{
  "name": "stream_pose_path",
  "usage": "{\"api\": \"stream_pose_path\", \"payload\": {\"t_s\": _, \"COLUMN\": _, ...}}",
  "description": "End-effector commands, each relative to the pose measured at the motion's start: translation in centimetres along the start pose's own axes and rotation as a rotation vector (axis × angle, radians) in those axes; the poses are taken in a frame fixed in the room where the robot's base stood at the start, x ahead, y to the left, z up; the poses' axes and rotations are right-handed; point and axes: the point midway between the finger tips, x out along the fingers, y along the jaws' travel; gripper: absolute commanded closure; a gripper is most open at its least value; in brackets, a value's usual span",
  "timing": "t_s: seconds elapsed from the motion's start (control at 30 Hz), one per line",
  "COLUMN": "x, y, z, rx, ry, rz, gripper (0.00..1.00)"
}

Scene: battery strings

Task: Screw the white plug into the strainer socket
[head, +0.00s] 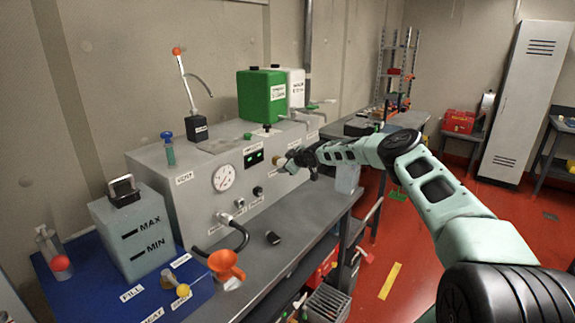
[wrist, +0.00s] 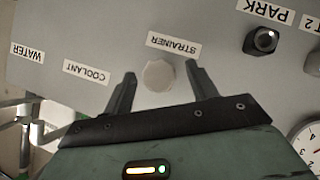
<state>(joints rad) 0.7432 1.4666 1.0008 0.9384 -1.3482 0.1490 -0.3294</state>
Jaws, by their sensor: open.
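The white plug (wrist: 158,75) is a round, pale, slightly faceted cap on the grey panel, next to the STRAINER label (wrist: 174,43) in the wrist view. It appears to sit at the strainer socket, which is hidden behind it. I cannot tell how deep it sits. My gripper (wrist: 160,72) is open, with one finger on each side of the plug and visible gaps between. I cannot tell whether the fingertips reach past the plug's face. In the head view my gripper (head: 294,166) is at the right part of the panel front and largely hides the plug.
The PARK knob (wrist: 263,40) and a gauge (wrist: 308,142) are on the same panel; the gauge also shows in the head view (head: 223,177). COOLANT (wrist: 86,73) and WATER (wrist: 27,52) labels lie left in the wrist view. A green container (head: 262,97) stands on top of the unit.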

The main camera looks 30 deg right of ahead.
Motion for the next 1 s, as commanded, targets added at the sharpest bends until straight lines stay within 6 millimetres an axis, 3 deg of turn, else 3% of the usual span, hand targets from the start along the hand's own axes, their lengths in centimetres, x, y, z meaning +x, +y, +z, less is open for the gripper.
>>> {"api": "stream_pose_path", "payload": {"t_s": 0.27, "x": -0.7, "y": -0.1, "z": -0.5, "rx": -0.013, "ry": 0.006, "rz": 0.003, "gripper": 0.42}}
{"api": "stream_pose_path", "payload": {"t_s": 0.57, "x": -3.2, "y": 0.0, "z": 0.2, "rx": -0.006, "ry": 0.001, "rz": 0.003, "gripper": 0.42}}
{"api": "stream_pose_path", "payload": {"t_s": 0.77, "x": -5.3, "y": -0.1, "z": 0.2, "rx": -0.004, "ry": 0.002, "rz": 0.003, "gripper": 0.42}}
{"api": "stream_pose_path", "payload": {"t_s": 1.0, "x": -9.1, "y": 0.0, "z": 0.3, "rx": -0.001, "ry": -0.001, "rz": 0.005, "gripper": 0.42}}
